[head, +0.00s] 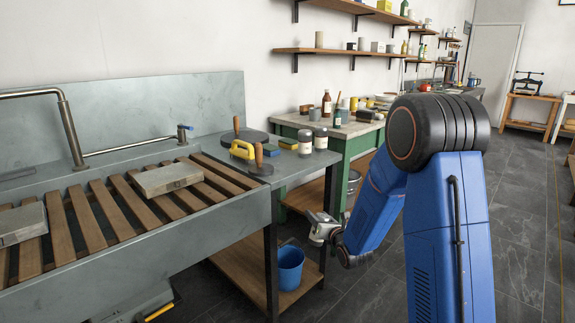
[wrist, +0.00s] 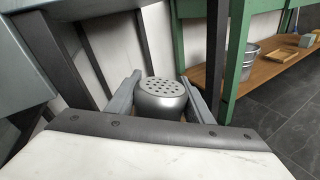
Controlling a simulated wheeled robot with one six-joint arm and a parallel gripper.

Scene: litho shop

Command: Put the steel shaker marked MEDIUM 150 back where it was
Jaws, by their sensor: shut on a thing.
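A steel shaker (wrist: 162,101) with a perforated domed top stands between the two fingers of my gripper (wrist: 161,92) in the wrist view, and the fingers are shut on it. No label on it is visible in that view. In the head view my gripper (head: 321,230) is low, beside the right side of the grey sink bench and below its top. Two similar jars or shakers, one at the bench corner (head: 305,142) and one just right of it (head: 321,138), stand on the grey top. Their markings are too small to read.
The sink bench (head: 250,215) has wooden slats with stone slabs (head: 165,179). A blue bucket (head: 290,267) sits on the lower shelf. A green table (head: 347,150) with bottles stands behind. Open floor lies right.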

